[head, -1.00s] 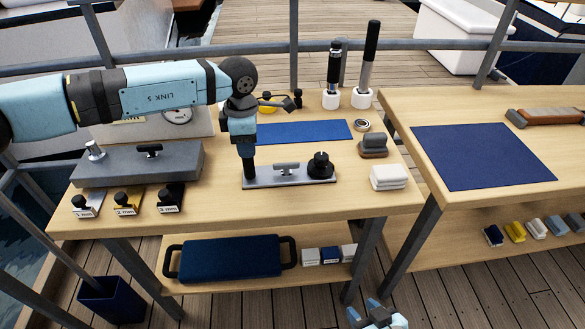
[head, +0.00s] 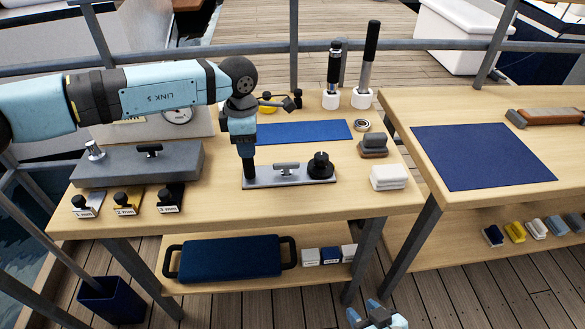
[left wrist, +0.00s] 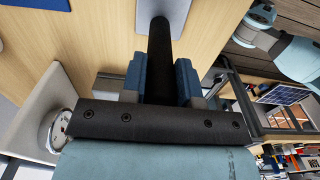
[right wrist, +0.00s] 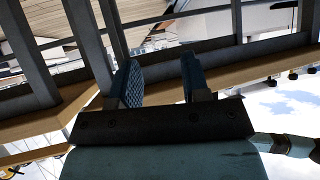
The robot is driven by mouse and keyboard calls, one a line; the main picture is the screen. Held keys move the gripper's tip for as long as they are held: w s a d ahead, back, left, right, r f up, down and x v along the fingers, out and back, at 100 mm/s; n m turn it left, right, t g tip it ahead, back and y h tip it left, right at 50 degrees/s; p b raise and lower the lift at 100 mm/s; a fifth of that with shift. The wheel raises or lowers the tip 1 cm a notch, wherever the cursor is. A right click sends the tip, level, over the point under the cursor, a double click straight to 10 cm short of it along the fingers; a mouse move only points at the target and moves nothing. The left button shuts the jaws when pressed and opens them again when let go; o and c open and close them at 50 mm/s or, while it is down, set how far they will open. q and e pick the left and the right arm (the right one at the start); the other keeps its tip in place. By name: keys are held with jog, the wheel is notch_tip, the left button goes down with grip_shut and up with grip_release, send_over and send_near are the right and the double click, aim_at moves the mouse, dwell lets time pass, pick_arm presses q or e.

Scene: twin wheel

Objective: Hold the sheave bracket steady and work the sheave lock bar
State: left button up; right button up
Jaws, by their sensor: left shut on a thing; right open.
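The sheave bracket is a flat grey metal plate (head: 262,182) lying on the wooden bench. A small grey T-shaped bar (head: 286,167), which looks like the lock bar, stands mid-plate, with a round black knob (head: 320,164) at the right end. My left gripper (head: 248,160) comes down over the plate's left end. In the left wrist view its fingers are shut on an upright dark post (left wrist: 160,50) on the plate (left wrist: 165,9). My right gripper (head: 376,314) is open and empty at the bottom of the head view, below and in front of the bench; the right wrist view shows its parted fingers (right wrist: 161,80).
A grey block (head: 125,168) and several labelled stamps (head: 127,203) are left of the bracket. White pads (head: 389,178) and a grey-brown block (head: 373,145) are to its right. A blue mat (head: 300,132) lies behind. The bench front before the plate is clear.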

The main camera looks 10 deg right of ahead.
aim_at(286, 163)
dwell(0.4)
